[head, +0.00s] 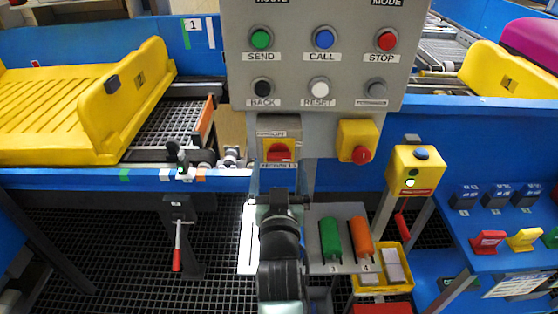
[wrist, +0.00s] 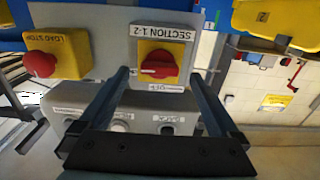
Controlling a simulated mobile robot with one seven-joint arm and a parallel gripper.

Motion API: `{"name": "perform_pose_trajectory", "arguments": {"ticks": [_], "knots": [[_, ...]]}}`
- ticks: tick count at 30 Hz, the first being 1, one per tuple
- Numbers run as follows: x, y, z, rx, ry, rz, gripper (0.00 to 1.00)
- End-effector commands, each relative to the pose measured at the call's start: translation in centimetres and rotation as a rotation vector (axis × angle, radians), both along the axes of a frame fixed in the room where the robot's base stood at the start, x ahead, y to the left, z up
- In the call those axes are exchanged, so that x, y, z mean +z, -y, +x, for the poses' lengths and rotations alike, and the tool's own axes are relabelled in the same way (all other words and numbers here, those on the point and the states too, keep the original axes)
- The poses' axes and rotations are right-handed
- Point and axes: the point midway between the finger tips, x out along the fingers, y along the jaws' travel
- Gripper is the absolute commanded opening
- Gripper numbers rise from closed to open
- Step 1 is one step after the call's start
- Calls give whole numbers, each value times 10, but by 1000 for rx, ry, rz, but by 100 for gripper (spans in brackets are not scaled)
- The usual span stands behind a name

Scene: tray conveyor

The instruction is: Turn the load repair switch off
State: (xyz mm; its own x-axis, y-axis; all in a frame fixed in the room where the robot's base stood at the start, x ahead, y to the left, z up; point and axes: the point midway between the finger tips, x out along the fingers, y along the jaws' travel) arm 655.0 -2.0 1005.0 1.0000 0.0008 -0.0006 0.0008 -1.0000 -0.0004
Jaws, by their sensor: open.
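A red rotary knob (head: 280,151) on a yellow plate sits at the bottom of the grey control panel in the head view. It also shows in the wrist view (wrist: 158,67), its handle lying roughly crosswise. The plate on its label side reads "SECTION 1-2"; I see no legible "load repair" label. My gripper (head: 280,174) is open just in front of and below this knob. In the wrist view the fingers of my gripper (wrist: 160,72) frame the knob, one on each side, with nothing between them. I cannot tell how far the fingertips are from the plate.
A red load stop button (head: 361,154) on a yellow box is close right of the knob. Push buttons such as the white reset button (head: 319,88) are above. A yellow tray (head: 92,95) lies left on the conveyor; a yellow box with a blue button (head: 414,170) stands right.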

Motion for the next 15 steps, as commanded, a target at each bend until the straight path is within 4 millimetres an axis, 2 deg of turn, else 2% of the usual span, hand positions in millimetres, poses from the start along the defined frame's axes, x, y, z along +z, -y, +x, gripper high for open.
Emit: {"name": "perform_pose_trajectory", "arguments": {"ticks": [6, 15], "knots": [[1, 0, 23, 0, 2, -1, 98], [0, 0, 28, 0, 1, 0, 98]]}}
